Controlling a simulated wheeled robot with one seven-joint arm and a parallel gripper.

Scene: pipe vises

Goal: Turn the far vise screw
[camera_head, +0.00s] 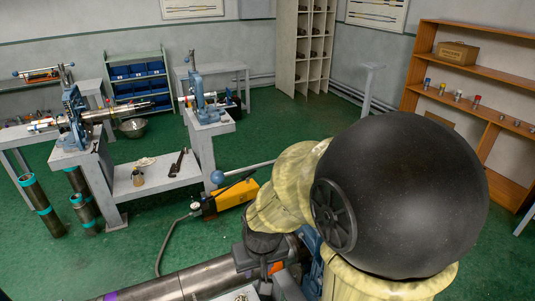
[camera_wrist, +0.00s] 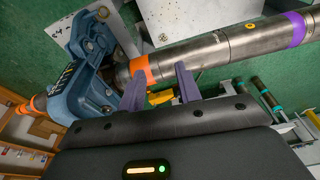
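In the wrist view, my gripper (camera_wrist: 160,82) is open and empty. Its two purple-grey fingers are apart in front of a steel pipe (camera_wrist: 187,58), by its orange band; contact cannot be told. In the head view, the near pipe (camera_head: 195,281) runs to a blue vise part (camera_head: 313,240), mostly hidden by my arm. Farther off, one blue vise (camera_head: 74,112) holds a pipe on the left bench, and another blue vise (camera_head: 199,96) stands to its right. Their screws are small here.
A yellow unit (camera_head: 232,195) with a lever lies on the green floor beyond the near pipe. Upright pipes (camera_head: 40,206) stand by the left bench (camera_head: 99,174). Wooden shelves (camera_head: 468,105) stand at the right. Floor between bench and shelves looks mostly clear.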

